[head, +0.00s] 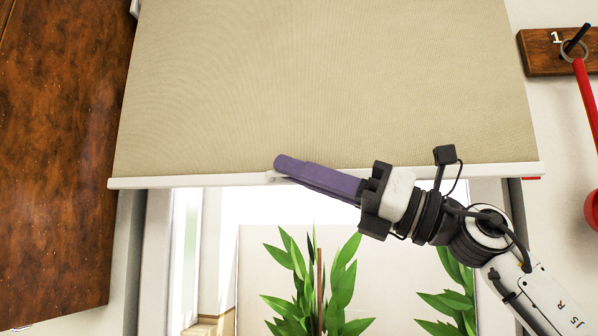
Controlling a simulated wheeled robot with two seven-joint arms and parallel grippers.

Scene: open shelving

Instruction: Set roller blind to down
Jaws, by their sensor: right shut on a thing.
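A beige roller blind (320,80) hangs across the upper part of the window, with a white bottom bar (190,182) along its lower edge. The blind covers the top of the view and the window below the bar is uncovered. My right gripper (282,168) reaches in from the lower right, its purple fingers lying across the bar near the middle. It is shut on the bar, close to a small pale tab that shows beside the fingertips. The fingers hide part of the bar. My left gripper is not in view.
A brown wooden panel (50,150) stands at the left. A red hanging object (586,95) hangs from a wooden hook board (537,55) at the right. Green plants (345,275) show behind the window opening.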

